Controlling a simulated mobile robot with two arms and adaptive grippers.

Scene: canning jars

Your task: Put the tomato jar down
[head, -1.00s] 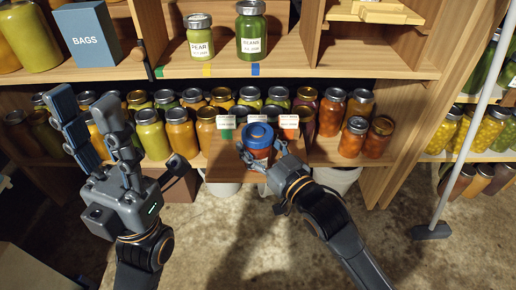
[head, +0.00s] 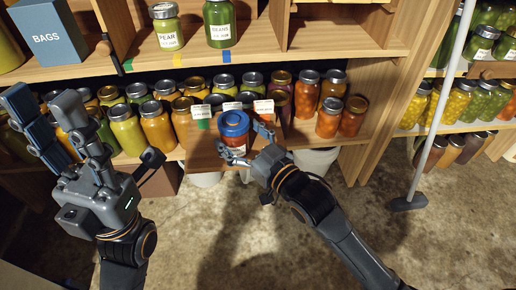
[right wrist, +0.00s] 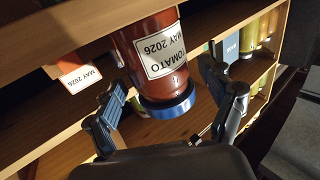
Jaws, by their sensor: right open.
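The tomato jar (head: 233,133) has red contents and a blue lid. It appears upright on a small wooden ledge (head: 203,155) in front of the lower shelf, near the middle label card. The right wrist view shows the jar (right wrist: 150,40) inverted, with its white TOMATO MAY 2026 label. My right gripper (head: 245,142) is open around the jar. In the wrist view its fingers (right wrist: 166,108) are on either side of the lid, with gaps. The jar's base is hidden. My left gripper (head: 42,100) is open and empty at the left.
Rows of filled jars (head: 160,125) crowd the lower shelf behind the ledge. White label cards (head: 232,106) stand behind the tomato jar. Pear (head: 168,38) and beans (head: 220,35) jars are on the upper shelf. A pale pole (head: 440,120) stands right.

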